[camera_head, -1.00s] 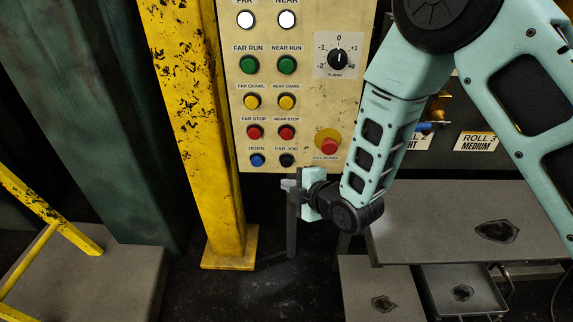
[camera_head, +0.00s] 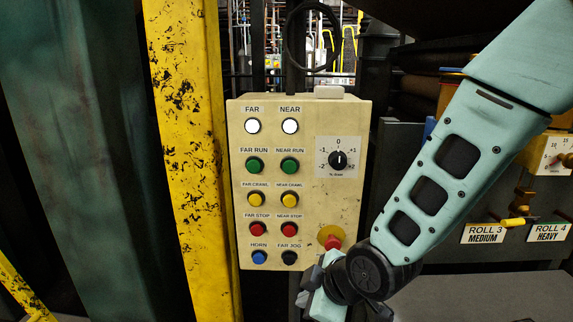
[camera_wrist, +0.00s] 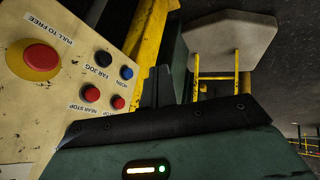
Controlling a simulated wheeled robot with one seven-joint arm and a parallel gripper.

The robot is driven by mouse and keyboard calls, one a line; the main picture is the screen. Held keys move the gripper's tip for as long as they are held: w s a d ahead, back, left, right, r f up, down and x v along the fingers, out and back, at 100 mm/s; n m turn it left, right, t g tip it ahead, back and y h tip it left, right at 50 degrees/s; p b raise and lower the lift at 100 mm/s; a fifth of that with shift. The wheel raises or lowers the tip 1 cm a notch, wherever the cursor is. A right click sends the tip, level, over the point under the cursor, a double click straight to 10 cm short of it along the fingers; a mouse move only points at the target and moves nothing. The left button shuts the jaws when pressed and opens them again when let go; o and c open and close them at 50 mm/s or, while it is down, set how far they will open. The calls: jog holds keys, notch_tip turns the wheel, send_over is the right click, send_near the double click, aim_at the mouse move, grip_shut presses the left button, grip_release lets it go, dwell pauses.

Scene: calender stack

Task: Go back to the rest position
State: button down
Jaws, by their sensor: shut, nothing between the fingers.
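My gripper (camera_head: 306,284) is at the bottom of the head view, just below and in front of the lower right corner of the beige control panel (camera_head: 312,205). It is shut and empty, partly hidden by my wrist. In the wrist view the dark shut fingers (camera_wrist: 161,86) point away from the camera. They appear beside the panel's lower edge, near its small red, blue and black buttons. I cannot tell the exact gap to the panel.
A yellow post (camera_head: 190,170) stands left of the panel. A red stop button (camera_head: 331,239) on a yellow disc is close to my wrist. Roll labels (camera_head: 483,233) and a grey tabletop (camera_head: 490,297) are at right. A yellow-framed stand (camera_wrist: 222,75) shows in the wrist view.

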jog(key=s+d+r+m+g+h, duration=0.1)
jog(key=s+d+r+m+g, duration=0.2)
jog(key=s, duration=0.4)
jog(key=s+d+r+m+g+h, duration=0.1)
jog(key=s+d+r+m+h, duration=0.1)
jog(key=s+d, duration=0.3)
jog(key=s+d+r+m+g+h, duration=0.1)
jog(key=s+d+r+m, duration=0.2)
jog(key=s, duration=0.5)
notch_tip(320, 180, up, 14)
jog(key=p, duration=1.4)
jog(key=shift+w+a+f, duration=0.15)
jog(key=shift+w+a, duration=0.1)
jog(key=shift+w, duration=0.15)
